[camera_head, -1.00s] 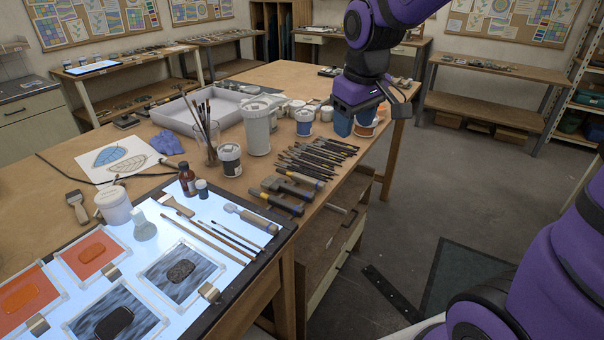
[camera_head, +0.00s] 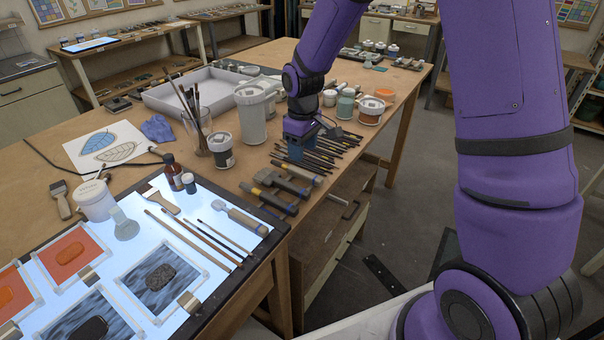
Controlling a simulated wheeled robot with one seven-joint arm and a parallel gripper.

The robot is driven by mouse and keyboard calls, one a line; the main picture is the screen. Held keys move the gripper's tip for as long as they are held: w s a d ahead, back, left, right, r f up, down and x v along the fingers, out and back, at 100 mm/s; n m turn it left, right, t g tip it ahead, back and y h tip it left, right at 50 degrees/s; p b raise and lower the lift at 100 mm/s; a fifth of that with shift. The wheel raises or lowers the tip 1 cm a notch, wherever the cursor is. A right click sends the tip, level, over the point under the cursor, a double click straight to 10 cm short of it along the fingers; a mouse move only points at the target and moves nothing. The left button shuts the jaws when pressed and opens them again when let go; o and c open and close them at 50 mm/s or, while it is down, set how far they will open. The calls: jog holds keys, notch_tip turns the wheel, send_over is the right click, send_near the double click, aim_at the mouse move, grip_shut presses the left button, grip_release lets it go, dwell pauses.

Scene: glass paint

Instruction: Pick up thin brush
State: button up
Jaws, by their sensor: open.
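Several slim brushes lie side by side on the lit panel (camera_head: 128,243). The thinnest-looking brush (camera_head: 224,238) is on the right of this row, beside a longer wooden-handled brush (camera_head: 202,235). Which one the task calls the thin brush I cannot tell for sure. More brushes stand in a glass jar (camera_head: 201,143). My gripper (camera_head: 297,155) points down over the row of dark tools on the table, above and to the right of the panel, apart from these brushes. It is open; its fingertips are small and partly merge with the tools behind them.
Thick-handled tools (camera_head: 275,190) lie between my gripper and the panel. A white pitcher (camera_head: 251,113), a labelled jar (camera_head: 222,150) and a brown bottle (camera_head: 172,172) stand near.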

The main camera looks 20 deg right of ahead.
aim_at(302, 171)
jog(key=shift+w+f, duration=0.2)
jog(key=shift+f, duration=3.75)
grip_shut()
